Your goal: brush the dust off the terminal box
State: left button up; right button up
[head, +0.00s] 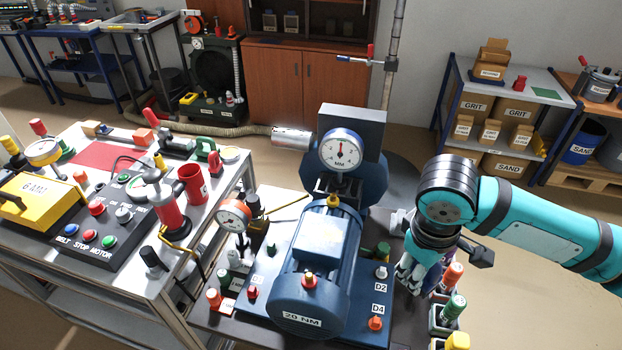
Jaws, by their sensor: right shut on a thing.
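The blue motor (308,290) stands on a dark blue base plate in the middle of the head view. The terminal box (322,232) appears to be the lighter blue-grey block on top of the motor; I cannot clearly tell dust on it. My right gripper (408,278) points down to the right of the motor, apart from the box, beside the plate's right edge. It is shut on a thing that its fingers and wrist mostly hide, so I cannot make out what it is. My left gripper is out of view.
Orange and green-capped containers (452,277) stand close to my right gripper. A crowded bench (232,178) is at left. Open floor lies at right.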

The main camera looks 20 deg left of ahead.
pick_arm(q)
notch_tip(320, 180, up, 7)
jog(key=p, duration=0.6)
pick_arm(e)
jog(key=w+a+r+n+y, duration=0.1)
jog(key=w+a+r+n, duration=0.1)
jog(key=a+r+n, duration=0.5)
jog(key=w+a+r+n+y, duration=0.1)
jog(key=w+a+r+n, duration=0.1)
jog(key=a+n, duration=0.9)
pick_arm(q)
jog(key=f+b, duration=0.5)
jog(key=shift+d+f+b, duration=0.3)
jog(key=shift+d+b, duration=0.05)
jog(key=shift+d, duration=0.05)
pick_arm(e)
jog(key=shift+m+g, duration=0.4)
jog(key=shift+m, duration=0.1)
jog(key=f, duration=0.4)
jog(key=shift+s+a+f, duration=0.2)
jog(key=shift+f, duration=0.2)
